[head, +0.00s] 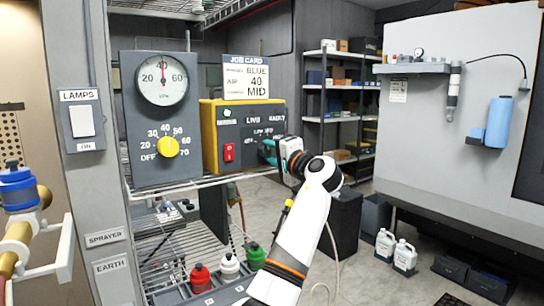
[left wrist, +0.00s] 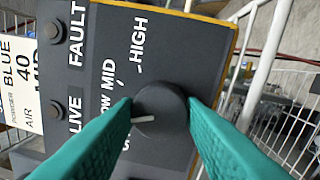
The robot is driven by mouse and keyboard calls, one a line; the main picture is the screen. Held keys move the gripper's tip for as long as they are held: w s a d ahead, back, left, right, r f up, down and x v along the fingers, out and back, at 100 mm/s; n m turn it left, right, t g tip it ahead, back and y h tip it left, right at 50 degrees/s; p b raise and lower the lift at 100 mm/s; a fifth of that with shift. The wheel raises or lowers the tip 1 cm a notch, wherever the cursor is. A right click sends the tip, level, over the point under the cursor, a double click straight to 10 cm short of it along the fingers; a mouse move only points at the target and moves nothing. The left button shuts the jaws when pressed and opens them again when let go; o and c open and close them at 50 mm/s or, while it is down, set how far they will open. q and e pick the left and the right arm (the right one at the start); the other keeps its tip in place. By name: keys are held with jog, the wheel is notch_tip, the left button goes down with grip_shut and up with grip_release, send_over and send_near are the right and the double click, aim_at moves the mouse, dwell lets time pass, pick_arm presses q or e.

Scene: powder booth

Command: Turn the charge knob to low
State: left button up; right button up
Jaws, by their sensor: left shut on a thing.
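The yellow-edged control box (head: 210,140) stands on the wire shelf in the head view. Its dark face has LIVE and FAULT lamps and a red switch (head: 229,152). My left gripper (head: 268,150) is at the right part of this face and hides the charge knob there. In the left wrist view, the round dark charge knob (left wrist: 165,105) sits between the teal fingers of my left gripper (left wrist: 160,112), which are shut on it. Its white pointer line points left, close to the LOW label (left wrist: 103,104), which a finger partly covers. MID and HIGH are printed above. My right gripper is out of view.
Left of the box is a grey panel with a gauge (head: 162,80) and a yellow knob (head: 168,147). A job card (head: 247,77) reading BLUE, 40, MID stands on top of the box. Red, white and green capped bottles (head: 229,265) stand below the shelf.

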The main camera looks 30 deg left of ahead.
pick_arm(q)
jog(key=shift+f, duration=0.15)
jog(key=o, duration=1)
jog(key=shift+b+v, duration=2.1)
jog(key=shift+v, duration=3.95)
jog(key=shift+w, duration=0.1)
